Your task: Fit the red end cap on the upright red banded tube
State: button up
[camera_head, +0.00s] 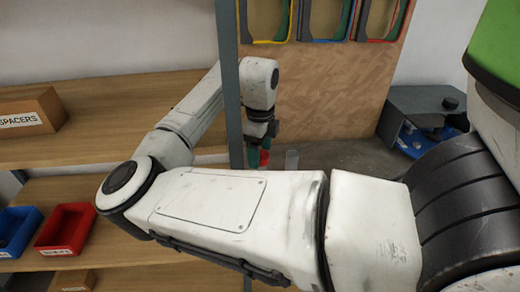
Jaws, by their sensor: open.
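My gripper (261,132) is at the end of my arm, pointing down beside a grey upright post. It is small and dark in the head view, and it is open. A small red piece (265,158) shows just below it, with a bit of green beside it. I cannot tell whether the red piece is the end cap or part of a tube, or whether it touches the fingers. A pale grey upright cylinder (291,160) stands just right of it. My forearm hides what is below. I cannot make out a red banded tube.
Wooden shelves (100,90) at left hold a SPACERS box (30,108), a blue bin (14,230) and a red bin (66,228). The grey post (229,60) stands close to my gripper. Coloured frames (325,15) hang on a board (320,95). A dark machine (425,105) is at right.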

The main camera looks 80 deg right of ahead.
notch_tip(320, 180, up, 11)
jog(key=b, duration=0.1)
dwell(0.6)
jog(key=shift+f, duration=0.1)
dwell(0.5)
